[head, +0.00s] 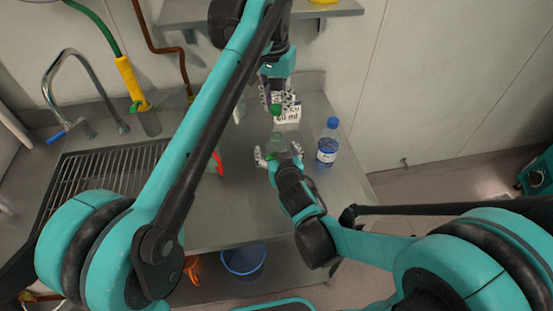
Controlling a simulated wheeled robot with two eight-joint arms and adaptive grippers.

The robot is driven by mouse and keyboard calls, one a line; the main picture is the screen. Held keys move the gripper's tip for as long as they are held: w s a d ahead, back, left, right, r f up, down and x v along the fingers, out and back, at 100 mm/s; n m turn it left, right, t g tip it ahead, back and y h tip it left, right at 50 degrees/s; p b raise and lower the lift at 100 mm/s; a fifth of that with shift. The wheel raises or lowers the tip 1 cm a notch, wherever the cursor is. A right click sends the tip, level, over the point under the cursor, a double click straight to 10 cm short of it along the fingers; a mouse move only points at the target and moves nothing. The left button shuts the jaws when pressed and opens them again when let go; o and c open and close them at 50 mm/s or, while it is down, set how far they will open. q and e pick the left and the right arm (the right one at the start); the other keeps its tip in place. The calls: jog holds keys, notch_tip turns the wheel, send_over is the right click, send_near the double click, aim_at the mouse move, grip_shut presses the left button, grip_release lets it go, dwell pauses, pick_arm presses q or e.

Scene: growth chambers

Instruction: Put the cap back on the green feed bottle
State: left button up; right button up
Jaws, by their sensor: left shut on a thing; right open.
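The green feed bottle (277,142) stands on the steel counter, pale green and small in the head view. My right gripper (277,157) is open, with its fingers on either side of the bottle's lower part; I cannot tell whether they touch it. My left gripper (277,104) points down above the bottle and is shut on a green cap (276,109). The cap appears just above the bottle's top with a small gap. The bottle's base is partly hidden by my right gripper.
A bottle with a blue cap (327,145) stands close to the right of my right gripper. A white printed card (289,115) is behind the green bottle. A sink with a drainer (105,170) is at the left. A shelf (190,12) hangs above. The front counter is clear.

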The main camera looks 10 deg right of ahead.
jog(key=c, duration=1.8)
pick_arm(q)
jog(key=shift+w+f, duration=0.1)
jog(key=shift+f, duration=2.4)
jog(key=shift+f, duration=0.9)
jog(key=shift+f, duration=0.55)
pick_arm(e)
grip_shut()
